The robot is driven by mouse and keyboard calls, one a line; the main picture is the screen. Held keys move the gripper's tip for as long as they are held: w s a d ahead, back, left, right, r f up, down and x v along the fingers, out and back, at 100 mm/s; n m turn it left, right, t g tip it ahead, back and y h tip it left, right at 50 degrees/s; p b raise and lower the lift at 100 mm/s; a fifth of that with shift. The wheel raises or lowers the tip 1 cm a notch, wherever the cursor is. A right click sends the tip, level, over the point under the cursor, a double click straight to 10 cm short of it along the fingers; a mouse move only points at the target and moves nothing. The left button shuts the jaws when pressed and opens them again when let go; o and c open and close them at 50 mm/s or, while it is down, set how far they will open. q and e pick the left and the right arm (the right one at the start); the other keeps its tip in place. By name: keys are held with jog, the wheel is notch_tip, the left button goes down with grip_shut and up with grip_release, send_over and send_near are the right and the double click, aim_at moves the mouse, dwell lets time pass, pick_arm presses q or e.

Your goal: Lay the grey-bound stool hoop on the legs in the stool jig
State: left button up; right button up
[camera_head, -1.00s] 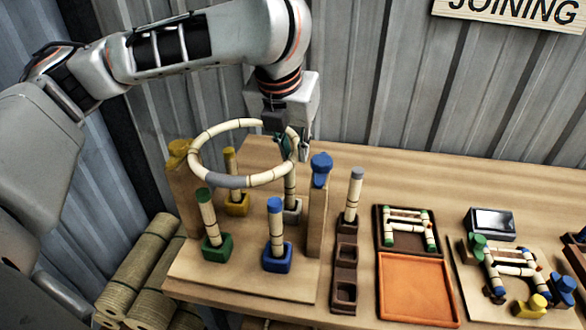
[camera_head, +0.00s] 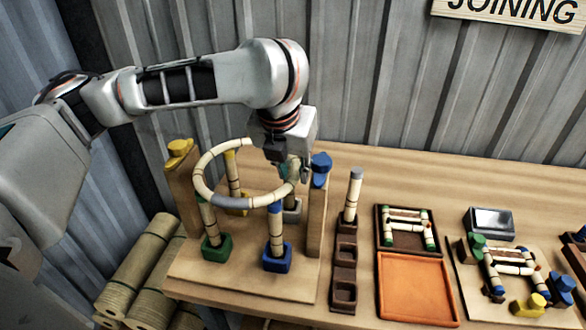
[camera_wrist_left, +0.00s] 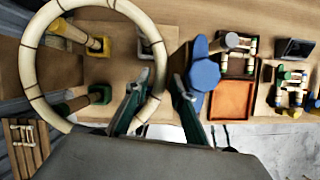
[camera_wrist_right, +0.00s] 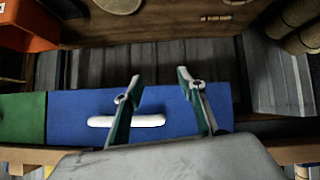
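The stool hoop (camera_head: 213,159) is a pale cane ring with dark joints and a grey binding (camera_head: 228,202) at its front. My left gripper (camera_head: 291,172) is shut on its right side; the hoop also shows between the fingers in the left wrist view (camera_wrist_left: 40,95). The hoop is level with the leg tops in the stool jig (camera_head: 215,280); I cannot tell whether it touches them. The legs stand in green (camera_head: 217,247), blue (camera_head: 277,259), yellow (camera_head: 236,207) and grey (camera_head: 292,212) sockets. The hoop hides some leg tops. My right gripper (camera_wrist_right: 160,92) is open and empty.
Wooden posts with a yellow knob (camera_head: 180,148) and a blue knob (camera_head: 321,164) flank the jig. To the right are a brown rack (camera_head: 345,268) with one upright piece, an orange tray (camera_head: 415,290) and another jig (camera_head: 490,305). Rolls (camera_head: 140,260) lie at the lower left.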

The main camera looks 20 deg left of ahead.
pick_arm(q)
jog(key=shift+r, duration=0.1)
jog(key=v, duration=1.2)
dwell(0.5)
